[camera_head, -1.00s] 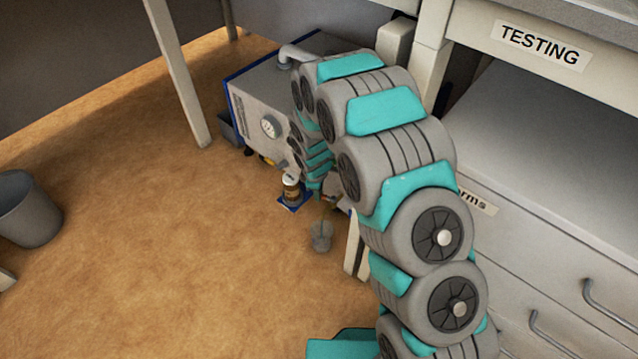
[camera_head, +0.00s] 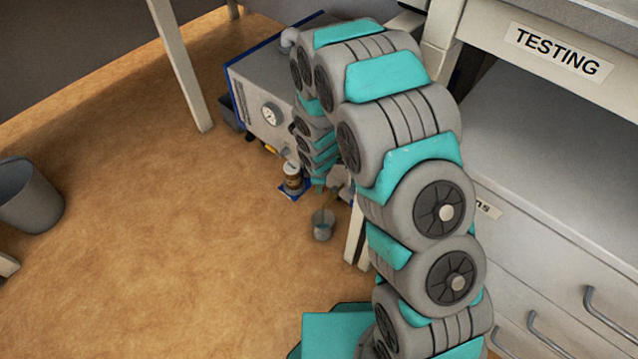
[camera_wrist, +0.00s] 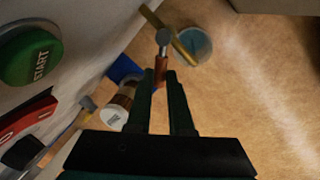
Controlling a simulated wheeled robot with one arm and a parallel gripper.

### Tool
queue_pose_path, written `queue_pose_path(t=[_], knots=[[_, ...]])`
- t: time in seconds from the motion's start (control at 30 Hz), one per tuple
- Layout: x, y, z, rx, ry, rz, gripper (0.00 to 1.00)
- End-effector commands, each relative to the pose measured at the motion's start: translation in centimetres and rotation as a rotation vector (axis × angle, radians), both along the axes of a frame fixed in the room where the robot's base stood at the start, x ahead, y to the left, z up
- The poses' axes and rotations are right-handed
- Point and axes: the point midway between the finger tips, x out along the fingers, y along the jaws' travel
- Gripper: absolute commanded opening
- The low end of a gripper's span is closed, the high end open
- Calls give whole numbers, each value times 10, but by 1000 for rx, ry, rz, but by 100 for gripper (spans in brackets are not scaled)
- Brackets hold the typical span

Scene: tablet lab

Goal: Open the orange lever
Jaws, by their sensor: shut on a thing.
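The orange lever (camera_wrist: 161,66) is a short orange-red handle with a grey metal end, seen in the wrist view just beyond my fingertips. My gripper (camera_wrist: 162,80) is shut on it, one dark finger on each side. The grey machine (camera_head: 262,88) that has a pressure gauge (camera_head: 269,115) stands under the bench at centre left in the head view. There, my arm hides most of the lever and my gripper.
A brown bottle (camera_head: 292,178) stands on a blue base beside the machine. A small grey cup (camera_head: 323,230) is near a thin brass-coloured tube (camera_wrist: 168,35). A green START button (camera_wrist: 30,54) is on the panel. A grey bin (camera_head: 28,195) stands left; floor between is clear.

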Motion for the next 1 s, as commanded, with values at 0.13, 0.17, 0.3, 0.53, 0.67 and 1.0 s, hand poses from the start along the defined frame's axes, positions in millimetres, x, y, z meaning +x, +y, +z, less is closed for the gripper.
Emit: queue_pose_path(t=[0.13,0.17,0.3,0.53,0.67,1.0], knots=[[0,0,0,-1,1,0,33],[0,0,0,-1,1,0,36],[0,0,0,-1,0,0,49],[0,0,0,0,0,0,49],[0,0,3,0,0,0,49],[-6,2,39,3,-5,1,49]])
